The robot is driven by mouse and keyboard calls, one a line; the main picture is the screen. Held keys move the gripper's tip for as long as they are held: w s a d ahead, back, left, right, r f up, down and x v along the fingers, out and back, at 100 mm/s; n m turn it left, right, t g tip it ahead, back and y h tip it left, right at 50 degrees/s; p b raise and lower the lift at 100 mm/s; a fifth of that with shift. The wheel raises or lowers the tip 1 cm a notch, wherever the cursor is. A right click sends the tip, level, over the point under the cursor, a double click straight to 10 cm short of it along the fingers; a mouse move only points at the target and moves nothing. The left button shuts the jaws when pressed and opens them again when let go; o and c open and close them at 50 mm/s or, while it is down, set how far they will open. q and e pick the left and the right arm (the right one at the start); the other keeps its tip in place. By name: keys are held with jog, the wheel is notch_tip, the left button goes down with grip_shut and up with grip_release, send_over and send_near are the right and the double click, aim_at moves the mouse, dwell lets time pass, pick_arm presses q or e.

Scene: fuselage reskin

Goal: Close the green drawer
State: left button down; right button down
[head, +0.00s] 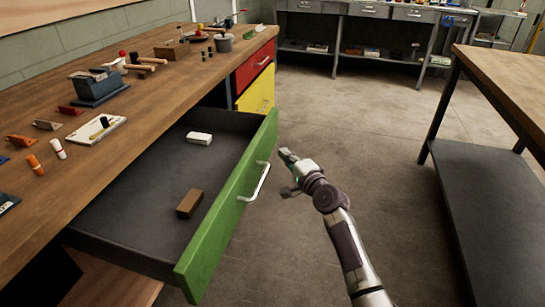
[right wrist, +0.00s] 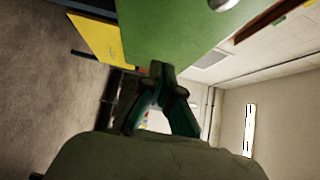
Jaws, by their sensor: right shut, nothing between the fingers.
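The green drawer (head: 232,205) is pulled far out from under the wooden workbench in the head view. Its front has a metal bar handle (head: 257,184). A white block (head: 199,138) and a brown block (head: 189,203) lie inside. My right gripper (head: 286,156) is shut and empty, to the right of the drawer front, near the far end of the handle. In the right wrist view its fingers (right wrist: 158,75) overlap the green drawer front (right wrist: 165,30); I cannot tell whether they touch it. My left gripper is in neither view.
The workbench (head: 150,60) carries tools and small parts. A yellow drawer (head: 259,92) and a red drawer (head: 256,64) are shut beyond the green one. A table with a lower shelf (head: 480,190) stands at the right. The floor (head: 370,125) between is clear.

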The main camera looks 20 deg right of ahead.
aim_at(266, 147)
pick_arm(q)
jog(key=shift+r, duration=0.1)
pick_arm(e)
jog(key=shift+w+a, duration=0.55)
jog(key=shift+a, duration=0.3)
jog(key=shift+w+a, duration=0.5)
jog(key=shift+a, duration=0.3)
jog(key=shift+w+a, duration=0.1)
jog(key=shift+a, duration=0.05)
